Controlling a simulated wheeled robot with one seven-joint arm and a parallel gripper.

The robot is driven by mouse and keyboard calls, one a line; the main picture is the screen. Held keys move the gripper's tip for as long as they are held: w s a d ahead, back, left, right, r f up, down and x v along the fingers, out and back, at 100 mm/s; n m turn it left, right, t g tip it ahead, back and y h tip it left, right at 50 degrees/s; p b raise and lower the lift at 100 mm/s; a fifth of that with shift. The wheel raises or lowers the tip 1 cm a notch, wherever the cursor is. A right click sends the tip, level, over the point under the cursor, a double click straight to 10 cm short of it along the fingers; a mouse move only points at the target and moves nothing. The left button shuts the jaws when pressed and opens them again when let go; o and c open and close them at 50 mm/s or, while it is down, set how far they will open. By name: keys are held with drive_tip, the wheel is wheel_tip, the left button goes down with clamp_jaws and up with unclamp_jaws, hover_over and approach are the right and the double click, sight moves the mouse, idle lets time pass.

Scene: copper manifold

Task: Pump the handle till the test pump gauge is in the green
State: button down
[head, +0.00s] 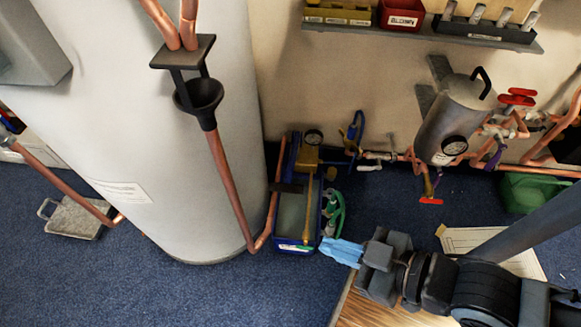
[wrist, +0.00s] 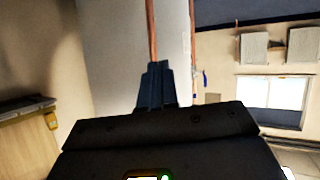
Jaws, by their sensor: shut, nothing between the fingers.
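The test pump (head: 291,215) is a blue open trough on the carpet, right of the big pale cylinder. Its round gauge (head: 314,136) is at the back; the needle and any green band are too small to read. A long brass-coloured handle (head: 308,210) runs along the trough toward its front. My gripper (head: 341,252) has blue fingers, shut and empty, just right of the trough's front end and apart from the handle in the picture. In the wrist view the fingers (wrist: 156,85) are dark and together; the pump cannot be made out there.
The pale cylinder (head: 150,130) with a copper pipe stands close on the left. Green and blue hoses (head: 335,212) lie right of the pump. A grey vessel (head: 458,115) with its own gauge and copper pipes is at back right. A wooden top (head: 375,310) is below my arm.

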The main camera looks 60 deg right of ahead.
drive_tip(key=w+d+f+g+p, duration=0.35)
drive_tip(key=w+f, duration=0.35)
drive_tip(key=f, duration=0.3)
wheel_tip(320, 180, up, 6)
drive_tip(key=n+g+y+p, duration=0.35)
drive_tip(key=g+p, duration=0.35)
drive_tip(key=g, duration=0.3)
hover_over(287, 185)
drive_tip(key=w+d, duration=0.1)
drive_tip(key=d, duration=0.2)
drive_tip(key=shift+w+d+r, duration=0.1)
drive_tip(key=shift+d+r, duration=0.05)
drive_tip(key=b+x, duration=0.3)
drive_tip(key=x, duration=1.1)
drive_tip(key=shift+d, duration=0.1)
